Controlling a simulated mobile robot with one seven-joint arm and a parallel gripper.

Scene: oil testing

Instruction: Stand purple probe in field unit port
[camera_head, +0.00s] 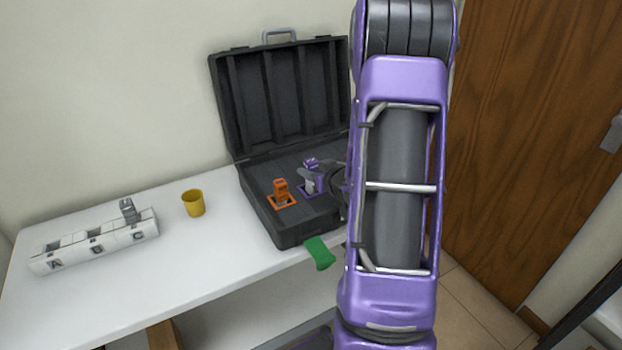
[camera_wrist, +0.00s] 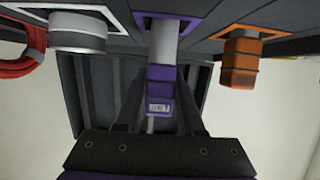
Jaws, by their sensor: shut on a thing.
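The purple probe (camera_head: 311,163) is upright at the purple-framed port in the open black case (camera_head: 285,233). In the wrist view, the purple probe (camera_wrist: 160,90) shows its label, and its grey shaft meets the purple frame (camera_wrist: 165,17). I cannot tell how deep the shaft sits. My gripper (camera_head: 313,178) reaches in from the right and is shut on the purple probe. The wrist view shows the dark gripper base below it. My arm hides the right part of the case.
An orange probe (camera_head: 281,188) stands in its orange-framed port beside the purple one. A white block (camera_head: 95,246) marked A, B and C, with a grey piece (camera_head: 128,211), and a yellow cup (camera_head: 193,203) are left. A green object (camera_head: 320,253) hangs at the table's front edge.

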